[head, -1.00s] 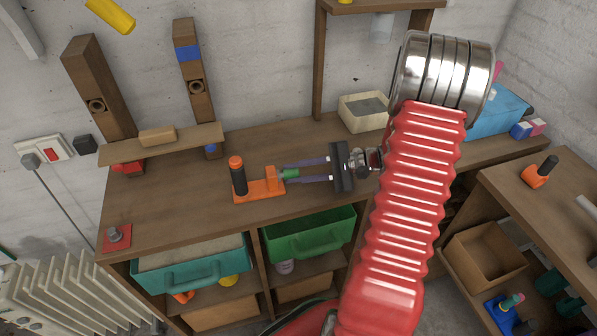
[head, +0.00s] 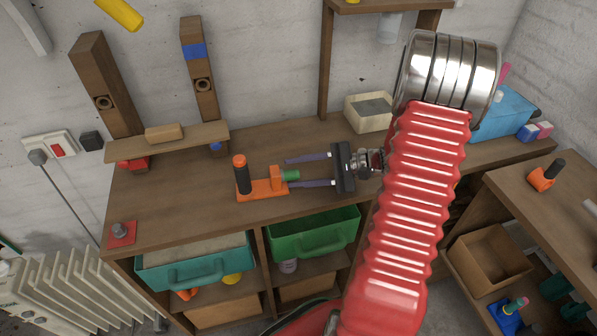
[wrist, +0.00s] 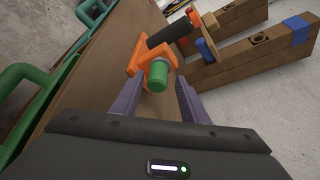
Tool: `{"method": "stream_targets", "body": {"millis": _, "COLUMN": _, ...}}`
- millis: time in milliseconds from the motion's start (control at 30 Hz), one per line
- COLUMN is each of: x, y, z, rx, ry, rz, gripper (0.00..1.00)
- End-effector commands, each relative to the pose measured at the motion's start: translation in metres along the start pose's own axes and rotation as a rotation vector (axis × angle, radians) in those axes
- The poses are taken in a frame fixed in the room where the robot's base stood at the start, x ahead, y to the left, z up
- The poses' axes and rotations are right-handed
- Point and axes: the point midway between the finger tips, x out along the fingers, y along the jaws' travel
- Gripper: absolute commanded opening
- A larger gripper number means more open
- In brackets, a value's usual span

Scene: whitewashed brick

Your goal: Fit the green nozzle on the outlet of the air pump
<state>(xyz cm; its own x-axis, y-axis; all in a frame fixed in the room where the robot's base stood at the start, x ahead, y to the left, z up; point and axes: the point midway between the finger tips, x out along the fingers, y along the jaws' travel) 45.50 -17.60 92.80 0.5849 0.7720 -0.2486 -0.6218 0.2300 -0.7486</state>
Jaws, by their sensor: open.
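The orange air pump (head: 264,190) with its upright black cylinder (head: 241,177) stands on the wooden bench. The green nozzle (head: 290,175) sits at the pump's outlet block, in line with it and pointing right; no gap shows between them. My gripper (head: 290,173) is open, its two purple fingers on either side of the nozzle, apart from it in the head view. In the wrist view the green nozzle (wrist: 158,75) shows end-on against the orange pump (wrist: 140,57), between the spread fingers (wrist: 153,98). How deep the nozzle sits is hidden.
A shelf board with a wooden block (head: 164,132) stands behind the pump. A pale bin (head: 368,113) and blue box (head: 500,115) are at the back right. Green (head: 314,233) and teal (head: 195,265) drawers are below. The bench left of the pump is mostly clear.

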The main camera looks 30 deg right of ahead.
Motion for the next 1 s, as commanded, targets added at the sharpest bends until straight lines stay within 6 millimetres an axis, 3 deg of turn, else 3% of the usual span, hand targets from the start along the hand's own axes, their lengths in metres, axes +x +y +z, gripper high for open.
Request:
{"method": "stream_targets", "body": {"millis": 167, "x": -0.002, "y": 0.001, "z": 0.000, "rx": 0.001, "ry": 0.001, "rz": 0.001, "gripper": 0.43}}
{"method": "stream_targets", "body": {"millis": 367, "x": -0.021, "y": 0.000, "z": -0.001, "rx": -0.001, "ry": 0.002, "rz": -0.001, "gripper": 0.43}}
{"method": "stream_targets", "body": {"millis": 1000, "x": -0.126, "y": 0.001, "z": -0.001, "rx": 0.000, "ry": 0.002, "rz": -0.001, "gripper": 0.43}}
